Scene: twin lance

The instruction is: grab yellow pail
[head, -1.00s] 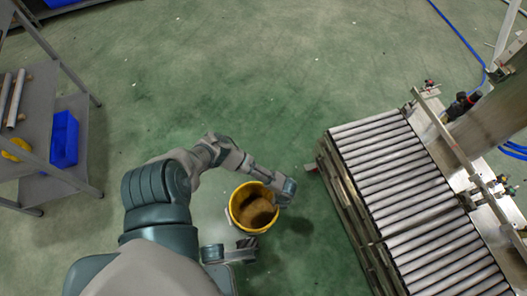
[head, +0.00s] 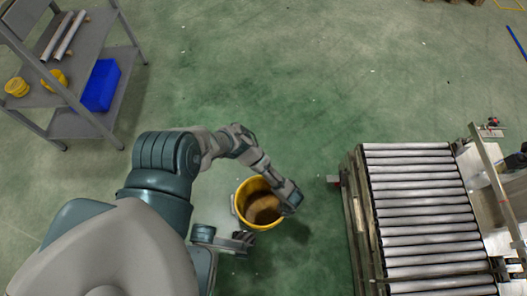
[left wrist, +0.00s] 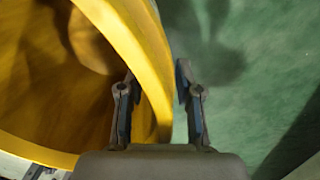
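The yellow pail (head: 258,226) stands open-topped below my body in the head view, with a brownish inside (head: 262,207). My left gripper (head: 291,205) is at the pail's right rim. In the left wrist view the pail's wall (left wrist: 150,75) passes between the two fingers of my left gripper (left wrist: 156,85), one inside and one outside. The fingers are apart, with a narrow gap between the wall and the outer finger. My right gripper (head: 243,239) is at the pail's lower left side, partly hidden, and its finger opening cannot be made out.
A roller conveyor (head: 425,210) stands to the right, with clear floor between it and the pail. A grey shelf (head: 90,55) at upper left holds a blue bin (head: 101,86), yellow items (head: 54,79) and metal rods (head: 66,35). The green floor in the upper middle is free.

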